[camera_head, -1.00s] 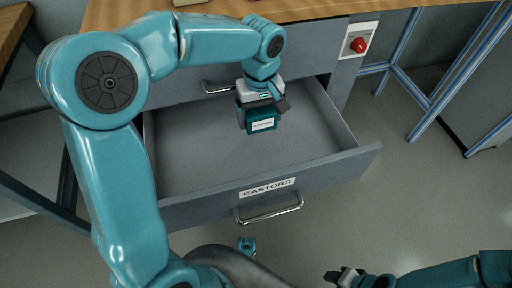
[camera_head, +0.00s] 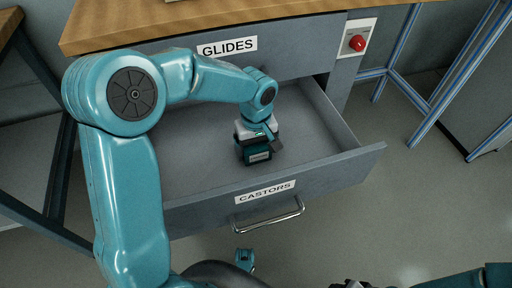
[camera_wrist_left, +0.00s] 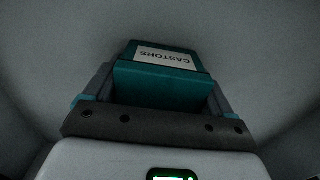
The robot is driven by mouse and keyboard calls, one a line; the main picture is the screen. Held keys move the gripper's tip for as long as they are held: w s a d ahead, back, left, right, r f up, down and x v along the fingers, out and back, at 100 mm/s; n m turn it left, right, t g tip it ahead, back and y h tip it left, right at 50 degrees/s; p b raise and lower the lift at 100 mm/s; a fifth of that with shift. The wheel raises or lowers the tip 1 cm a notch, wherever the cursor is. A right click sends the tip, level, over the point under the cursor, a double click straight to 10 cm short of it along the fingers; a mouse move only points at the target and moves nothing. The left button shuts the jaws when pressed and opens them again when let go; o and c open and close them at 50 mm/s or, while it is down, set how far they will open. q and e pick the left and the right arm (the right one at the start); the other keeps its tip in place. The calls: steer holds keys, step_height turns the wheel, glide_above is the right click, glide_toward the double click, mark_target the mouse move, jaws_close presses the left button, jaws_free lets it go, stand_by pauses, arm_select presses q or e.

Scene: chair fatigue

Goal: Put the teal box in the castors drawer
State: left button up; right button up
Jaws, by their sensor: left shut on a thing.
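The castors drawer (camera_head: 330,178) is pulled open, with a CASTORS label on its front. The teal box (camera_head: 257,157) is inside the drawer's opening, toward the right of its middle. My left gripper (camera_head: 257,143) reaches down into the drawer and is shut on the teal box. In the left wrist view the box (camera_wrist_left: 165,85) sits between the two fingers, its CASTORS label showing upside down. I cannot tell whether the box touches the drawer floor. My right gripper (camera_head: 350,285) is at the bottom edge, mostly cut off.
A shut drawer labelled GLIDES (camera_head: 227,47) is above the open one, under a wooden top (camera_head: 130,30). A red button (camera_head: 357,43) is on the right of the cabinet. Blue frame legs (camera_head: 440,105) stand at the right. The drawer floor around the box is clear.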

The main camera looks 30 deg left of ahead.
arm_select(q)
steer(key=shift+f, duration=0.15)
steer(key=o, duration=1)
steer(key=shift+c, duration=0.2)
steer(key=shift+r, duration=0.45)
step_height(320, 180, up, 10)
steer(key=p, duration=0.4)
steer(key=shift+r, duration=0.15)
steer(key=shift+r+p, duration=0.3)
steer(key=shift+r, duration=0.3)
